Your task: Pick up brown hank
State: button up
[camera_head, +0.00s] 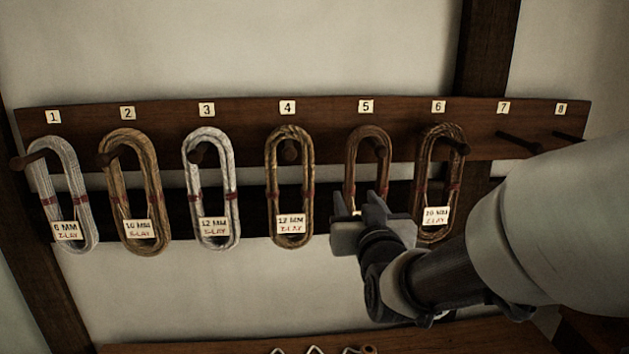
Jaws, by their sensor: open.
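A plain brown hank (352,168) with a red binding hangs on the peg under number 5 in the head view. My gripper (366,212) is open in front of its lower half and hides its bottom and most of its tag. I cannot tell whether the fingers touch the rope or stand around it. Other brownish hanks hang nearby: a dark brown one (458,185) under number 6, a golden-brown one (308,180) under number 4 and a tan one (154,190) under number 2.
A wooden peg rail (325,108) runs across the wall. A pale grey hank (80,190) and a white hank (235,190) hang under numbers 1 and 3. Pegs 7 (520,142) and 8 are bare. A wooden surface (200,348) with small items lies below.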

aim_at(350, 185)
jog(key=w, duration=0.4)
jog(key=shift+w+r+p, duration=0.1)
jog(key=shift+w+p, duration=0.2)
jog(key=shift+w, duration=0.15)
jog(key=w+p, duration=0.1)
jog(key=w, duration=0.3)
jog(key=shift+w+r, duration=0.1)
jog(key=shift+w, duration=0.2)
jog(key=shift+c, duration=0.2)
grip_shut()
